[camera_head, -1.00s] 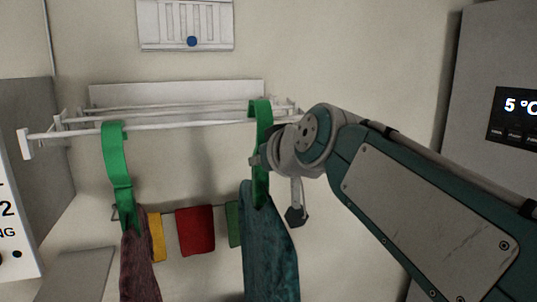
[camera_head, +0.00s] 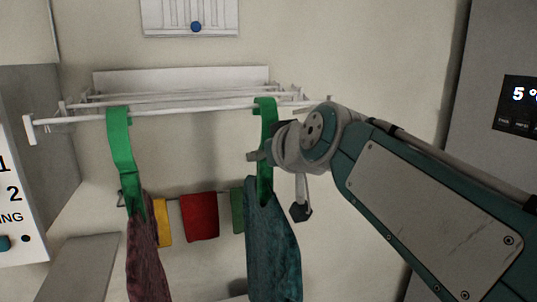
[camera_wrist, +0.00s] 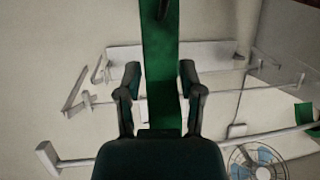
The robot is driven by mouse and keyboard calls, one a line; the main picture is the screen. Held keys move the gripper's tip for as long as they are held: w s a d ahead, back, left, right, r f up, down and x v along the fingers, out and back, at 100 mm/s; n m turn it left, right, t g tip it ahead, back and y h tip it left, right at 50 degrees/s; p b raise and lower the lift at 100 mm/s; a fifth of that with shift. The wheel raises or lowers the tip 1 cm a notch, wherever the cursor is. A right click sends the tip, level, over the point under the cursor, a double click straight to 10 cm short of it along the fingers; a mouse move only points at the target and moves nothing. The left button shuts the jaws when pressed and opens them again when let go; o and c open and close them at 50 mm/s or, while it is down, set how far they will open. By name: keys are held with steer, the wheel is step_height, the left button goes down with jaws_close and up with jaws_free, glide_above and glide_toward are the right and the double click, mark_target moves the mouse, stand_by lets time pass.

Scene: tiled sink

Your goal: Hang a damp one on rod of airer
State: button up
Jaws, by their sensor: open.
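The white airer (camera_head: 75,119) is fixed to the wall, with several rods. A teal cloth (camera_head: 272,240) hangs from a green hook strap (camera_head: 266,110) whose top is over the front rod. A dark maroon cloth (camera_head: 143,250) hangs from another green hook strap (camera_head: 121,150) on the same rod, further left. My gripper (camera_head: 255,157) is at the teal cloth's strap, just below the rod. In the wrist view my gripper's fingers (camera_wrist: 160,85) are open, one on each side of the green strap (camera_wrist: 160,60); I cannot tell whether they touch it.
Small red (camera_head: 199,217), yellow (camera_head: 164,222) and green (camera_head: 237,210) cloths hang on a lower line behind. A white appliance (camera_head: 15,200) stands at left and a grey cabinet with a display (camera_head: 518,107) at right. A fan (camera_wrist: 257,163) shows in the wrist view.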

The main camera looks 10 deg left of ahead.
steer(key=v, duration=1.2)
steer(key=s+d+f+m+g+h, duration=0.1)
steer(key=s+d+f+m+h, duration=0.1)
steer(key=d+f, duration=0.4)
steer(key=s+d+f+m+g+h, duration=0.2)
steer(key=s+d+f, duration=0.3)
steer(key=f, duration=0.9)
steer(key=s+d+f+m+g+h, duration=0.1)
steer(key=s+d+f+m+h, duration=0.3)
steer(key=d+f, duration=0.5)
steer(key=shift+s+d+f+g+h, duration=0.25)
steer(key=shift+s+f+g+h, duration=0.05)
steer(key=shift+f, duration=0.65)
steer(key=shift+a, duration=0.2)
